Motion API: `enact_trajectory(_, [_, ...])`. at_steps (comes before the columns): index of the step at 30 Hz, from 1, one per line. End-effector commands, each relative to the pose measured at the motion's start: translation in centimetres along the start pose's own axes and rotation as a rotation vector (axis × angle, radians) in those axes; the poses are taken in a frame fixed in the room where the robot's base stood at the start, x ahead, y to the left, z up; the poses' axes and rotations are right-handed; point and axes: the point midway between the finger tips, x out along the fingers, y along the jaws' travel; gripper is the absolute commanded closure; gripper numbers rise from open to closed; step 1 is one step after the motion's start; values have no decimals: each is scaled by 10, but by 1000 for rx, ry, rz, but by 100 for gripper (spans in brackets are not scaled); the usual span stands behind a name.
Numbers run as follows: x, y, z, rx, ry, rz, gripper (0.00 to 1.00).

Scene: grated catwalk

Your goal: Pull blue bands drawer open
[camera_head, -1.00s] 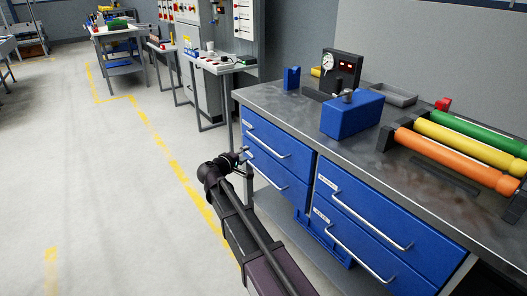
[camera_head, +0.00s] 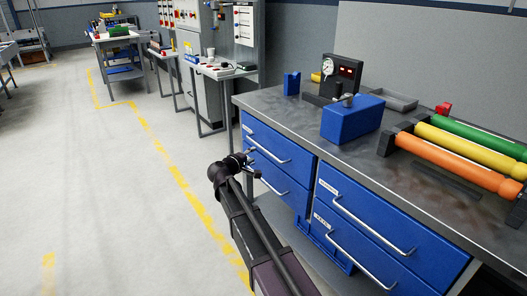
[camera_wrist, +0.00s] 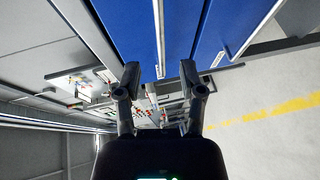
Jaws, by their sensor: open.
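The workbench has blue drawers in two columns. The upper left drawer (camera_head: 268,138) and the lower left drawer (camera_head: 277,179) each have a silver bar handle, as do the two right drawers (camera_head: 362,206). All look shut. Small white labels are too small to read, so I cannot tell which drawer is for bands. My gripper (camera_head: 254,163) is open and empty near the left drawers' front. In the wrist view my gripper (camera_wrist: 160,75) has a silver handle (camera_wrist: 158,35) lined up between its fingertips; contact is not clear.
The metal benchtop (camera_head: 300,122) carries a blue box (camera_head: 350,121), a gauge unit (camera_head: 341,74) and orange, yellow and green rollers (camera_head: 458,165). A control cabinet (camera_head: 212,90) and small table stand behind. The floor (camera_head: 90,190) at left is clear.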

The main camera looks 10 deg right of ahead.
Motion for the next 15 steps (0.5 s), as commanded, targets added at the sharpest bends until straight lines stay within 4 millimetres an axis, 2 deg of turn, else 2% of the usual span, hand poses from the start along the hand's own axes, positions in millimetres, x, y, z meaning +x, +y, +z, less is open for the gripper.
enact_trajectory(1, [10, -1, -1, 0, -2, 0, 49])
enact_trajectory(6, [37, -1, -1, 1, -2, 0, 49])
enact_trajectory(15, [76, -1, -1, 1, 0, -1, 49])
